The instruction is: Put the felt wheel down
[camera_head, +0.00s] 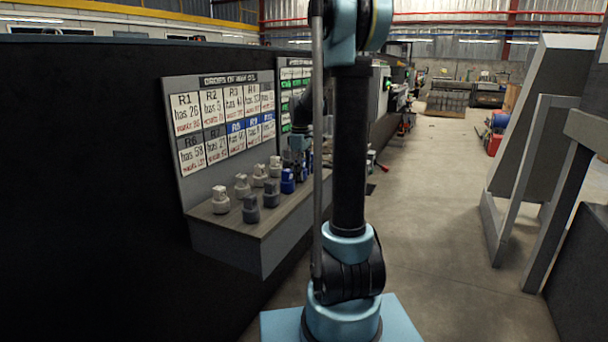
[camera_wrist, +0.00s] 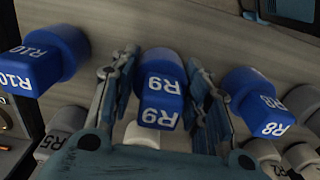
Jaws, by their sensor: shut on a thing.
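No thing that I can make out as a felt wheel shows in either view. In the wrist view, my gripper (camera_wrist: 163,72) is shut on a blue capped piece marked R9 (camera_wrist: 161,109), with one finger on each side of it. Whether its base touches the wooden shelf (camera_wrist: 110,20) cannot be told. In the head view, my gripper (camera_head: 299,158) is low over the far part of the shelf (camera_head: 230,228), partly behind my own arm.
Blue pieces R10 (camera_wrist: 42,62) and R8 (camera_wrist: 258,102) stand close on either side. A grey R5 piece (camera_wrist: 58,135) and other pale ones are near. In the head view, several grey pieces (camera_head: 250,209) stand before an upright board (camera_head: 222,125) of numbered cards.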

